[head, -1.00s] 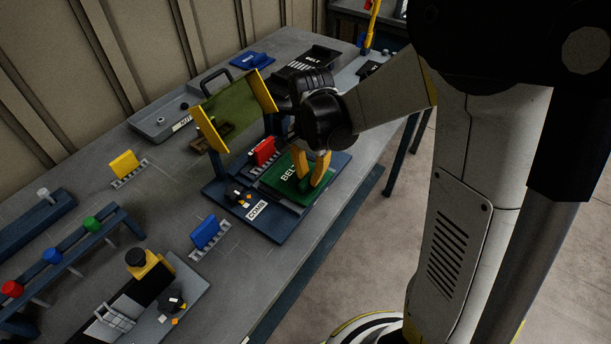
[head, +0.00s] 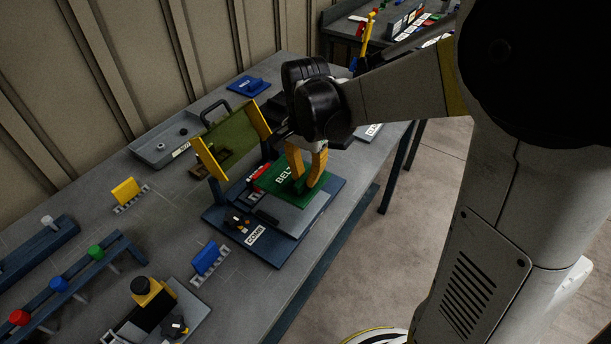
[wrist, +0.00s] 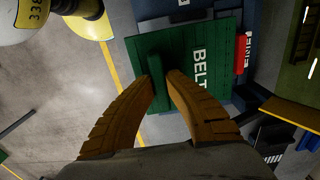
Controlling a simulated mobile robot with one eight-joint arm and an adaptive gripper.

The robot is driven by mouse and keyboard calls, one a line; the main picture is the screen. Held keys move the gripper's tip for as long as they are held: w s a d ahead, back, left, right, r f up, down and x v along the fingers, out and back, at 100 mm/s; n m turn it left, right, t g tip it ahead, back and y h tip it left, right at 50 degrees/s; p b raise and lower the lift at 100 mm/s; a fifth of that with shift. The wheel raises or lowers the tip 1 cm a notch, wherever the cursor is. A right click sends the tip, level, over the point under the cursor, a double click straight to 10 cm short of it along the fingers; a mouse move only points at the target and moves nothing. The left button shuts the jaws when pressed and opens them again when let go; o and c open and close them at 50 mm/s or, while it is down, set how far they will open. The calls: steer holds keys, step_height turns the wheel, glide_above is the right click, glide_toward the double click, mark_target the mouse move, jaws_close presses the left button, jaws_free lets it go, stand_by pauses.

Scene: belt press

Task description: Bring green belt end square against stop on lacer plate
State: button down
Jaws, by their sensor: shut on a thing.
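The green belt end (head: 272,180), a flat piece marked BELT, is over the far part of the lacer plate (head: 300,214). It appears raised, with bare grey plate in front of it. My gripper (head: 303,182) is shut on the upright green grip on top of the belt. The wrist view shows both orange fingers (wrist: 164,82) at this grip (wrist: 156,66). A black bar (head: 266,215) lies on the plate's near left. I cannot tell which part is the stop.
A yellow-framed tinted guard (head: 233,140) stands just left of the belt. A COMB label (head: 256,235) is on the blue base. A blue comb (head: 206,259) and a yellow comb (head: 126,191) stand on the bench left of it. Bare bench lies between them.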

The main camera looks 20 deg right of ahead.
steer(key=shift+f, duration=0.2)
steer(key=shift+f+b, duration=3.4)
steer(key=shift+f, duration=0.9)
steer(key=shift+w+a, duration=0.4)
steer(key=shift+w, duration=0.15)
steer(key=shift+f, duration=0.1)
steer(key=c, duration=1.4)
jaws_free()
steer(key=shift+c, duration=0.2)
